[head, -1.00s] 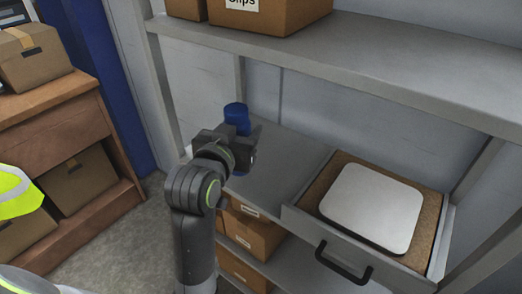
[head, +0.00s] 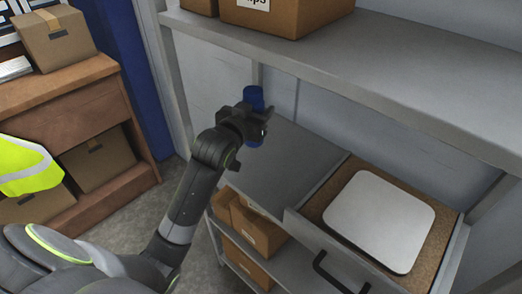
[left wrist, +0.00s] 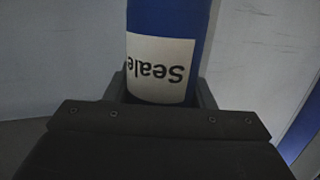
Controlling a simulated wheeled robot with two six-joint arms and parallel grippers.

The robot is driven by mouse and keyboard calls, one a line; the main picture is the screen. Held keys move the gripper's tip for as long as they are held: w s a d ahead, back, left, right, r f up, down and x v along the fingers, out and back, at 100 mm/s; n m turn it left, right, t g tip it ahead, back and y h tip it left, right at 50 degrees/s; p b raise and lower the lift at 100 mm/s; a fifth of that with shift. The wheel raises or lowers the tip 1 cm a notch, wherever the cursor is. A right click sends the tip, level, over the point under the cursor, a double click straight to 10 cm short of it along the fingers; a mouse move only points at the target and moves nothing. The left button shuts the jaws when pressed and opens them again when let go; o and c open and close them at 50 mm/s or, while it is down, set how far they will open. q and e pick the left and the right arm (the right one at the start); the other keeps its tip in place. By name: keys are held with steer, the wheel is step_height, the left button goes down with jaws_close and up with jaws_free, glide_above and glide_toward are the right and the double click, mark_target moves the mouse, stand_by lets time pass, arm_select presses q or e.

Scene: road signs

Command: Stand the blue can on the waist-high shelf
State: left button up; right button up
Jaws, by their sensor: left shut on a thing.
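The blue can (head: 254,97) is held upright in my left gripper (head: 252,122), which is shut on it. In the left wrist view the can (left wrist: 200,30) shows a white label with upside-down letters reading "Seale", between the jaws (left wrist: 160,95). The waist-high shelf (head: 283,165) is a grey board below and beside the can. The can is over the left back part of this shelf. The gripper hides part of the can, and I cannot tell whether its base touches the shelf. My right gripper is not in view.
An open drawer (head: 330,240) with cork lining holds a white square plate (head: 380,218) at right. An upper shelf (head: 400,85) carries cardboard boxes (head: 285,15). More boxes (head: 255,228) stand on a lower shelf. A wooden cabinet (head: 75,88) stands at left.

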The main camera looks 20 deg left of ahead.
arm_select(q)
steer(key=a+f, duration=0.1)
steer(key=f, duration=0.2)
steer(key=w+a+f+p, duration=0.1)
steer(key=f, duration=0.3)
steer(key=a+f, duration=0.1)
steer(key=f, duration=0.2)
steer(key=shift+w+a+f+p, duration=0.2)
steer(key=shift+w+f+p, duration=0.1)
steer(key=shift+w+p, duration=0.1)
steer(key=shift+f, duration=0.1)
steer(key=shift+f, duration=0.2)
steer(key=o, duration=1.3)
steer(key=shift+s, duration=0.1)
